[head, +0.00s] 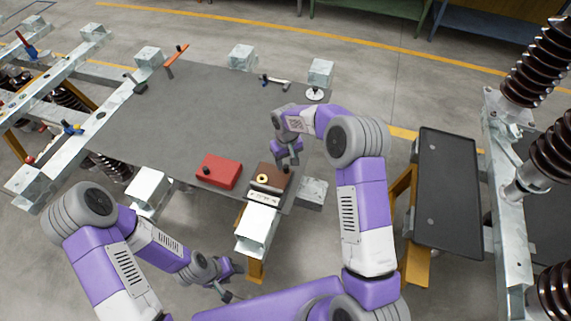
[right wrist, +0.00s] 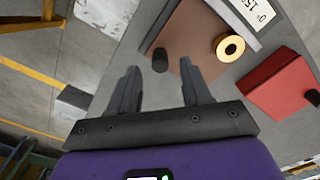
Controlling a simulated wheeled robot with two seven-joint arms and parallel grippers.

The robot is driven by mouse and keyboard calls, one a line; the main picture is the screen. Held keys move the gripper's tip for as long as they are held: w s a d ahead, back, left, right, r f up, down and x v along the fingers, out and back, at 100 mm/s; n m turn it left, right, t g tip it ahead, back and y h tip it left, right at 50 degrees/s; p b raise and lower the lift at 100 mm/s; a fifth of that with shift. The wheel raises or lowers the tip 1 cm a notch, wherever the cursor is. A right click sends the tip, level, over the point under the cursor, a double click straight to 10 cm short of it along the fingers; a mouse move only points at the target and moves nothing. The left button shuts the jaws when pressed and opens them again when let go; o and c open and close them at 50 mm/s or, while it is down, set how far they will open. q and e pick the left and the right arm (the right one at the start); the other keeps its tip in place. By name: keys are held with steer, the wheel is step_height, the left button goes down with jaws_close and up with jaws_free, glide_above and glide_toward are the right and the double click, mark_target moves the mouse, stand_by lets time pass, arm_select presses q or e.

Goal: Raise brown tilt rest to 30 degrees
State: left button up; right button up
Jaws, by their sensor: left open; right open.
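The brown tilt rest (head: 274,171) sits at the front edge of the grey table, and it also shows in the right wrist view (right wrist: 195,32). It looks about flat; I cannot read its angle. It carries a brass ring (right wrist: 230,47) and a black knob (right wrist: 160,60). A white scale card (right wrist: 258,12) beside it shows 0 and 15. My right gripper (head: 287,161) is open above the rest; in the right wrist view, the knob appears between its fingertips, apparently untouched. My left gripper (head: 232,279) is open and empty, low in front of the table.
A red box (head: 219,171) with a black knob stands just left of the rest. The grey tabletop (head: 190,120) is mostly clear, with clamps along its far edge. A dark tray-like stand (head: 445,190) and ribbed insulators (head: 540,60) stand to the right.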

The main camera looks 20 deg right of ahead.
mark_target(286, 166)
steer(key=shift+w+f, duration=0.1)
steer(key=shift+f, duration=1.9)
jaws_close()
